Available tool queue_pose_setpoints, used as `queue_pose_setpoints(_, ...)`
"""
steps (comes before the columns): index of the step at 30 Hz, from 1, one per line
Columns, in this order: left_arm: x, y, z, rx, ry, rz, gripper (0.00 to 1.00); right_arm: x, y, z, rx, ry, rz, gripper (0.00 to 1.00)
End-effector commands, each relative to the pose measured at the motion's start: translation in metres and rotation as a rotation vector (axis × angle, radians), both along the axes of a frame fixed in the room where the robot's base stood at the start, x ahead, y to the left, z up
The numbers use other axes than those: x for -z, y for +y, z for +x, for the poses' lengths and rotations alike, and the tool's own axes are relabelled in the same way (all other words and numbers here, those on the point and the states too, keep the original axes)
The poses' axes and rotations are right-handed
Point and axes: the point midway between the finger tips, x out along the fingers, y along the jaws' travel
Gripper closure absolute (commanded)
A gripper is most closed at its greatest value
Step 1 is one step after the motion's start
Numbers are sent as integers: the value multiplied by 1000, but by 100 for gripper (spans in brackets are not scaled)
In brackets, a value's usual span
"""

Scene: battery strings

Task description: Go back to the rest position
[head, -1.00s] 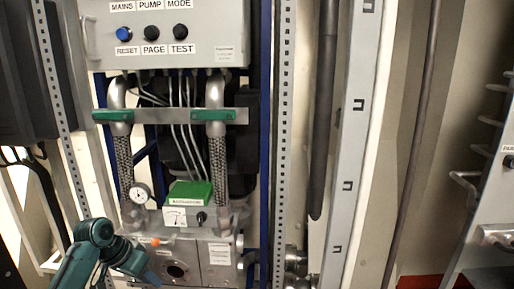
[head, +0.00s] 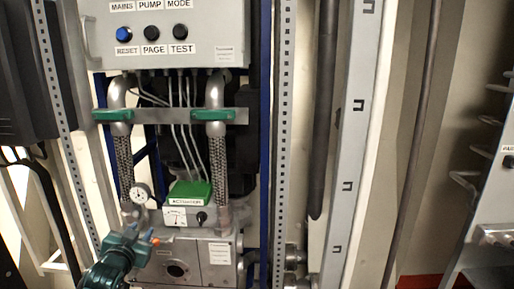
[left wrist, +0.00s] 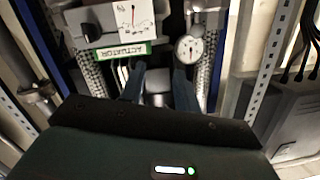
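My left gripper (head: 149,236) shows low on the left in the head view, at the end of my teal arm. It is in front of the pump unit, just below the round dial gauge (head: 141,194). In the left wrist view its two dark fingers (left wrist: 160,78) stand apart with nothing held between them. The gauge (left wrist: 189,49) lies beyond the right finger there, and the green actuator label (left wrist: 122,51) is behind the left finger. Whether the fingers touch anything is unclear. My right gripper is in neither view.
A grey control box (head: 165,35) with a blue button and black knobs hangs above. Two braided hoses (head: 219,160) run down to the metal pump block (head: 218,262). A perforated upright (head: 285,140) and a dark pipe (head: 321,120) stand to the right. A metal panel with handles (head: 492,190) is at far right.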

Motion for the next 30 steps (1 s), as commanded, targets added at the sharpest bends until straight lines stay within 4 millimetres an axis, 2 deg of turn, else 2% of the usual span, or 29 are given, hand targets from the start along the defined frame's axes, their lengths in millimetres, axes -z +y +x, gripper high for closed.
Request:
queue_pose_setpoints(1,24,-13,-17,20,33,-8,68,0,0,0,0,0,0,69)
queue_pose_setpoints(5,76,-46,-65,71,112,-36,68,0,0,0,0,0,0,69)
queue_pose_setpoints(8,118,-75,-117,114,186,-72,68,0,0,0,0,0,0,69)
queue_pose_setpoints(9,133,-88,-141,130,218,-90,68,-1,0,0,0,0,0,69)
queue_pose_setpoints(13,169,-124,-221,174,318,-158,68,-1,0,0,0,0,0,69)
queue_pose_setpoints(15,179,-141,-261,188,366,-197,68,-1,0,0,-1,0,1,69)
queue_pose_setpoints(18,186,-157,-305,198,419,-243,68,-1,0,0,-1,-1,1,69)
queue_pose_setpoints(21,187,-167,-335,203,455,-275,68,-1,0,0,0,0,0,69)
queue_pose_setpoints(24,186,-172,-350,204,473,-292,68,0,0,0,0,0,0,69)
queue_pose_setpoints(30,187,-173,-353,203,478,-296,68,0,0,0,0,0,0,69)
